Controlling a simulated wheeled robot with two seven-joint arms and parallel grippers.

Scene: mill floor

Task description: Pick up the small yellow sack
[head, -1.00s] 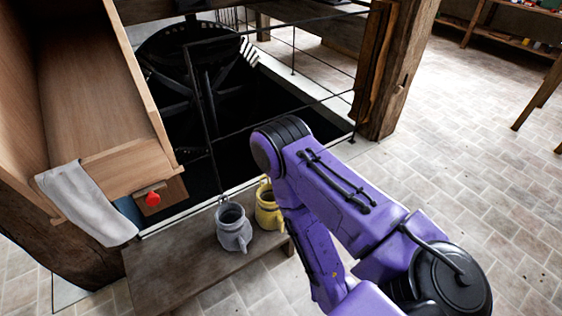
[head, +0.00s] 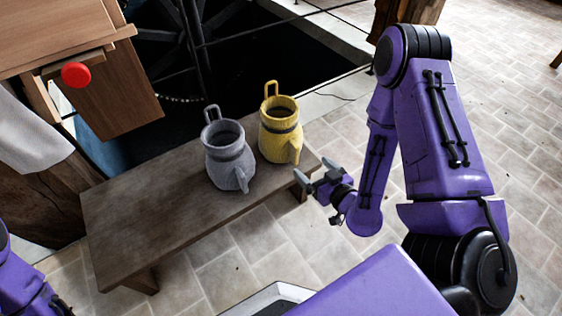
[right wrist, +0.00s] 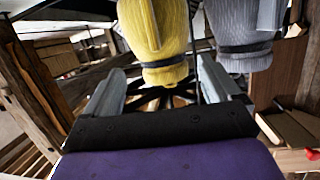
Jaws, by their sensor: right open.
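The small yellow sack (head: 280,133) stands upright on the right end of a wooden bench, with a dark band round its neck, an open top and a loop above. It also shows in the right wrist view (right wrist: 155,25), upside down, beyond the fingers. My right gripper (head: 315,173) is open and empty, to the right of the sack and lower in the head view, apart from it. In the right wrist view its two fingers (right wrist: 163,78) stand wide apart. Part of my left arm shows at the lower left of the head view, but its gripper is not visible.
A similar grey sack (head: 229,162) stands close to the left of the yellow one on the bench (head: 150,215). A dark open pit (head: 235,65) lies behind. A wooden chute with a red knob (head: 76,75) is at upper left. Tiled floor is clear at right.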

